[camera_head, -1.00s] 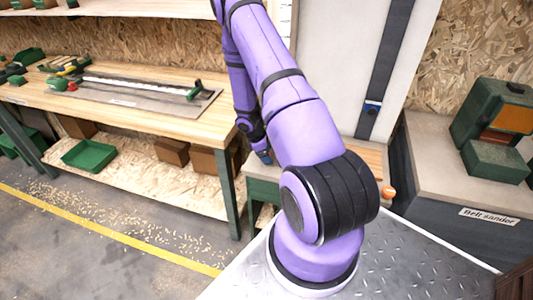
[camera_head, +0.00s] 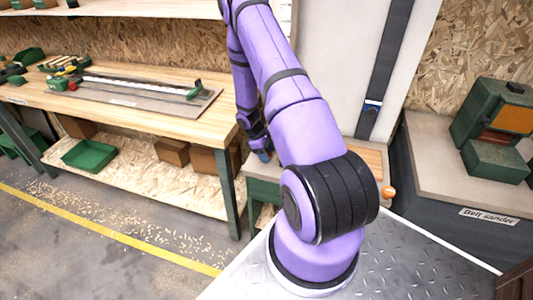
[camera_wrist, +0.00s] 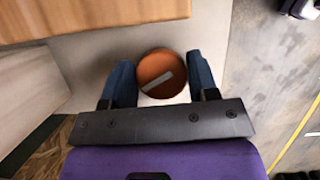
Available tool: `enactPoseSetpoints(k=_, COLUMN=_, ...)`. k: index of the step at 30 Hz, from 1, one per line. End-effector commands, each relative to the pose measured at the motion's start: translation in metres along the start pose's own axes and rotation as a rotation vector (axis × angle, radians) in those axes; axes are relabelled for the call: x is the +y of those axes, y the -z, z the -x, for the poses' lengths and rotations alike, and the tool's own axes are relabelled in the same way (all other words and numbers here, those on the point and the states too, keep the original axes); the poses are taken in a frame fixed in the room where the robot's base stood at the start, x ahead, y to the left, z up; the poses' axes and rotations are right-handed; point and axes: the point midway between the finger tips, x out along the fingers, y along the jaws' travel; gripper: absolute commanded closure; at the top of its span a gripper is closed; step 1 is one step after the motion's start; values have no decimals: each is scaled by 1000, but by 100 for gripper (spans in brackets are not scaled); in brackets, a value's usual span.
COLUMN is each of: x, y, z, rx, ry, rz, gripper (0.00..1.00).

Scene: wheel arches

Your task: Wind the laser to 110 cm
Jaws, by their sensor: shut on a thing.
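My gripper (camera_wrist: 160,62) has its two blue fingers on either side of a round copper-brown knob (camera_wrist: 158,84) in the wrist view, shut on it. A pale bar-shaped mark slants across the knob's face. In the head view my gripper (camera_head: 262,155) is low behind my purple arm, and the knob in it cannot be made out. A dark upright rail (camera_head: 388,60) stands on a pale panel, with a small blue and white piece (camera_head: 372,106) low on it. I cannot tell whether that is the laser. A strip with scale marks (camera_head: 285,18) shows partly behind my arm; its figures are unreadable.
A wooden workbench (camera_head: 130,115) stands left, with a green tray (camera_head: 90,155) and boxes on its lower shelf. A belt sander (camera_head: 495,130) stands on a counter at right. An orange-brown rounded end (camera_head: 388,192) shows beside my arm. The floor at left is open, with shavings.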

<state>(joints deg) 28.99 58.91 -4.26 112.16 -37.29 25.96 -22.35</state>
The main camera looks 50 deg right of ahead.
Motion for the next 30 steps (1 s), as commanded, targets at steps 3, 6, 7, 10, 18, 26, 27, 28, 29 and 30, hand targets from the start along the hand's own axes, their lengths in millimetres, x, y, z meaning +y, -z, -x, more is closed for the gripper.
enactPoseSetpoints(k=3, x=0, y=0, z=0, rx=0, ry=1, rz=-3, gripper=70)
enactPoseSetpoints(k=6, x=0, y=0, z=0, rx=0, ry=0, rz=-2, gripper=70)
enactPoseSetpoints(k=7, x=0, y=0, z=0, rx=0, ry=0, rz=-2, gripper=70)
enactPoseSetpoints(k=10, x=0, y=0, z=0, rx=0, ry=0, rz=-2, gripper=28)
enactPoseSetpoints(k=18, x=0, y=0, z=0, rx=0, ry=0, rz=-1, gripper=20)
enactPoseSetpoints(k=26, x=1, y=0, z=20, rx=2, ry=-2, rz=-2, gripper=20)
enactPoseSetpoints(k=27, x=1, y=0, z=27, rx=2, ry=-3, rz=-2, gripper=20)
enactPoseSetpoints(k=28, x=1, y=0, z=33, rx=3, ry=-3, rz=-2, gripper=20)
enactPoseSetpoints(k=29, x=1, y=0, z=39, rx=3, ry=-3, rz=-2, gripper=20)
enactPoseSetpoints(k=30, x=1, y=0, z=47, rx=3, ry=-3, rz=-2, gripper=20)
